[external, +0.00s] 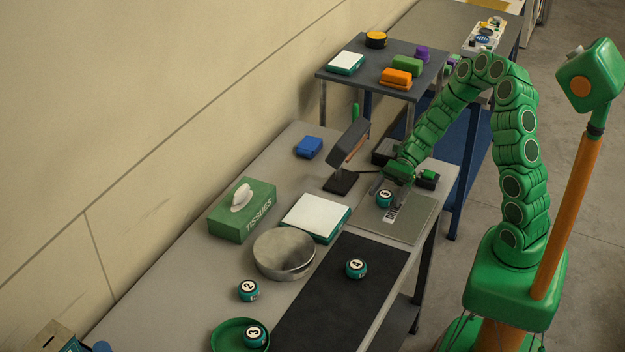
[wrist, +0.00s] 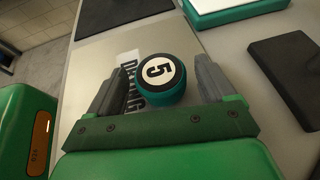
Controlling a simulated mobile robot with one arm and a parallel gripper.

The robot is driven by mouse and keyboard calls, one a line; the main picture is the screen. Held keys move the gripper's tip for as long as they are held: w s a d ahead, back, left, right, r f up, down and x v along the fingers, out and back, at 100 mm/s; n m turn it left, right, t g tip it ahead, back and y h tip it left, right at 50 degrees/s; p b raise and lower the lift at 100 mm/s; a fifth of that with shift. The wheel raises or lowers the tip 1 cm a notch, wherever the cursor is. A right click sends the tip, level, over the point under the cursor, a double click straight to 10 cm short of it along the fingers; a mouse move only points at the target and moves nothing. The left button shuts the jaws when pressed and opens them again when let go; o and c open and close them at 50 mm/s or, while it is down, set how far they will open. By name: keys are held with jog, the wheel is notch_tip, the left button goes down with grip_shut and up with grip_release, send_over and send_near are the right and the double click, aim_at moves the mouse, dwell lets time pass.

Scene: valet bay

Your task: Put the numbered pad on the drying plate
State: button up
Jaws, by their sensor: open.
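A teal round pad with a white top and a black 5 (external: 385,199) sits on the grey drying plate (external: 416,221), over part of its lettering. In the wrist view the pad (wrist: 158,84) stands between the two fingers of my gripper (wrist: 164,66), with the plate (wrist: 92,72) under it. My gripper is open, one finger on each side of the pad; a gap shows at its left, and contact at the right is hard to tell. Similar pads are number 4 (external: 356,268) on the black mat (external: 330,307), number 2 (external: 249,290) on the table and number 3 (external: 254,336) in a green dish.
A raised dark shelf (external: 365,60) with several coloured items lies beyond.

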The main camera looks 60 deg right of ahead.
jog(key=shift+d+r, duration=0.15)
jog(key=shift+r, duration=0.05)
jog(key=v, duration=1)
jog(key=shift+d, duration=0.3)
jog(key=shift+s+d+r, duration=0.15)
jog(key=shift+d+r, duration=0.15)
jog(key=shift+d, duration=0.05)
jog(key=s+a+r+n+g+h, duration=0.5)
jog(key=s+a+r+n+h, duration=0.15)
jog(key=s+a+n, duration=0.5)
jog(key=s+d+r+n+t+h, duration=0.1)
jog(key=s+r+n+h, duration=0.3)
jog(key=s, duration=1)
jog(key=n+h, duration=0.2)
jog(key=n, duration=0.2)
jog(key=shift+d+r+h, duration=0.2)
jog(key=shift+d+h, duration=0.1)
jog(key=shift+h, duration=0.05)
